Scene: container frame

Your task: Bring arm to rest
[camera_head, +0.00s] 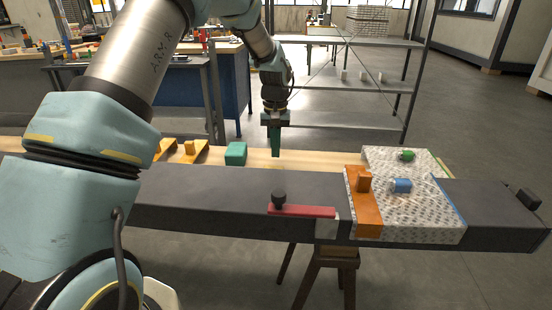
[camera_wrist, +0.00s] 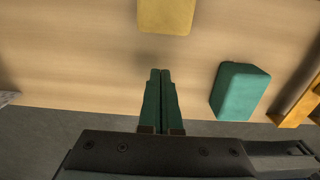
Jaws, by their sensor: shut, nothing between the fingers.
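My gripper (camera_head: 275,150) hangs pointing down above the bench, with its green fingers pressed together and nothing between them. In the wrist view the shut fingers (camera_wrist: 160,75) point over the light wooden surface (camera_wrist: 70,50). My arm reaches from the left of the head view to the gripper. A green block (camera_head: 235,154) lies on the wood to the left of the gripper; it also shows in the wrist view (camera_wrist: 240,91), beside the fingers and apart from them. A yellow object (camera_wrist: 166,14) lies ahead of the fingertips in the wrist view.
A dark beam (camera_head: 200,195) runs along the bench front, with a red bar (camera_head: 305,211) and a dark knob on it. Shelves (camera_head: 345,90) stand behind.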

